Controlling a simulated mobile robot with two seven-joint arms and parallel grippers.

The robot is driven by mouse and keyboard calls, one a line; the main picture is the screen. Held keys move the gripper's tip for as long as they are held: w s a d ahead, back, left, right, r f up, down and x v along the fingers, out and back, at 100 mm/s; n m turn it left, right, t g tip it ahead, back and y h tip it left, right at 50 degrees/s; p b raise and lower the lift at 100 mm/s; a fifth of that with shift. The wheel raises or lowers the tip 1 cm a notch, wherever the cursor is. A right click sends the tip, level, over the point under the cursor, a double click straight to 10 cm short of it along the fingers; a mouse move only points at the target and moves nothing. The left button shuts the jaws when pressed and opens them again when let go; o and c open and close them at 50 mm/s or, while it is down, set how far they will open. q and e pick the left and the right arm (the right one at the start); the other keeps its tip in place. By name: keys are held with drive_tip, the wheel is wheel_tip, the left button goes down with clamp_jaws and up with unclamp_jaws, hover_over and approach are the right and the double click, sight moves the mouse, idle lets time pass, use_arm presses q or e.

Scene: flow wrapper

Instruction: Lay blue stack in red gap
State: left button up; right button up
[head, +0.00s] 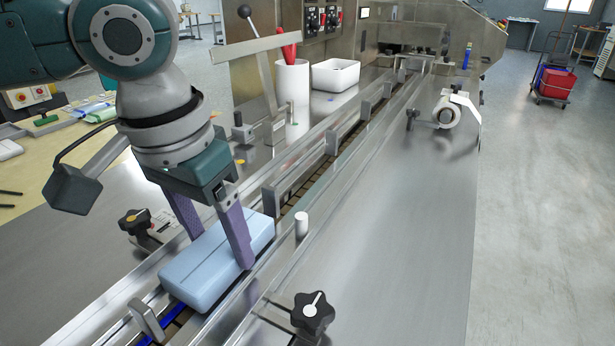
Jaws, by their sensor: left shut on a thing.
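The blue stack (205,282) is a light blue, rounded block at the lower left of the head view. It lies lengthwise along the infeed channel, between a near metal pusher lug (147,320) and a lug farther up the channel (271,202). My left gripper (219,250) points down with its purple fingers on both sides of the stack, shut on it. I cannot tell whether the stack rests on the channel floor or hangs just above it. No red gap can be made out; a blue strip (168,333) shows in the channel below the stack. My right gripper is out of view.
Several upright lugs (332,142) line the channel toward the machine. A black star knob (312,312) and a white post (301,224) stand right of the channel, another knob (133,221) left. A white canister (292,88) and white bin (336,75) stand behind. The right-hand steel deck is mostly clear.

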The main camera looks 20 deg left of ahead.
use_arm(q)
drive_tip(key=shift+f, duration=0.25)
idle(0.5)
drive_tip(key=o, duration=1.3)
drive_tip(key=shift+c, duration=0.2)
wheel_tip(320, 180, up, 10)
drive_tip(key=s+p, duration=0.1)
drive_tip(key=p, duration=0.1)
drive_tip(key=shift+s+p, duration=0.25)
drive_tip(key=shift+p, duration=0.1)
drive_tip(key=shift+f, duration=0.1)
